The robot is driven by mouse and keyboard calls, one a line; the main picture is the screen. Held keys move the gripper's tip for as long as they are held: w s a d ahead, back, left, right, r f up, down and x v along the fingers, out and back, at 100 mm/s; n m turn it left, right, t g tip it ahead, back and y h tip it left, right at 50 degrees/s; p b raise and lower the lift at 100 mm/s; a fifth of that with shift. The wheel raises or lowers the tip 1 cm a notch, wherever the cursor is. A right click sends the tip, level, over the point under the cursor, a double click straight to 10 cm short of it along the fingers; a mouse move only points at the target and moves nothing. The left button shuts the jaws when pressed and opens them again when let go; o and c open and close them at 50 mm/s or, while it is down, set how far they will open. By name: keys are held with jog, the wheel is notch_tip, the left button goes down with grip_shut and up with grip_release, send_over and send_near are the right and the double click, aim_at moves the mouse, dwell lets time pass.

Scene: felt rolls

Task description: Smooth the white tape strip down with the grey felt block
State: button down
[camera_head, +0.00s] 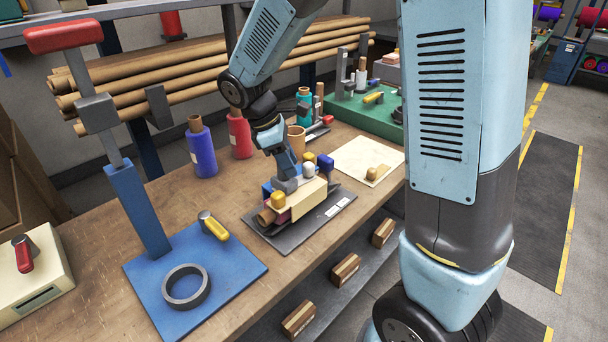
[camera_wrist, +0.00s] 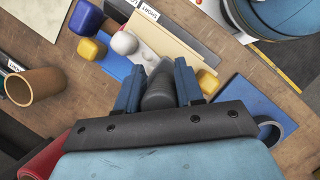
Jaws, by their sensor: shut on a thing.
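My gripper (camera_wrist: 158,85) is shut on a dark grey piece (camera_wrist: 160,92), which looks like the grey felt block; in the head view the grey piece (camera_head: 286,185) sits under my gripper (camera_head: 284,172). It is low over the near-left part of a cream bundle (camera_head: 312,196) on a dark mat (camera_head: 262,234). I cannot tell whether the block touches the bundle. A small white rounded piece (camera_wrist: 124,43) lies just past my fingertips, beside the cream bundle (camera_wrist: 180,40). I cannot pick out the white tape strip for certain; the fingers and block may cover it.
Yellow (camera_head: 278,200) and blue (camera_head: 325,164) weights crowd the bundle. A brown tube (camera_wrist: 34,86), a purple roll (camera_head: 201,148) and a red roll (camera_head: 239,135) stand behind. A blue board (camera_head: 150,265) with a grey ring (camera_head: 186,286) lies left. The bench edge is close in front.

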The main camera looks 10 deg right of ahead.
aim_at(300, 183)
dwell(0.4)
jog(key=shift+w+d+f, duration=0.1)
jog(key=shift+w+d, duration=0.25)
jog(key=shift+d, duration=0.4)
jog(key=shift+w+d, duration=0.3)
jog(key=shift+d, duration=0.4)
jog(key=shift+s+a, duration=0.25)
jog(key=shift+a, duration=0.3)
dwell(1.7)
jog(key=shift+w+d, duration=0.2)
jog(key=shift+d, duration=0.1)
dwell(0.4)
dwell(0.5)
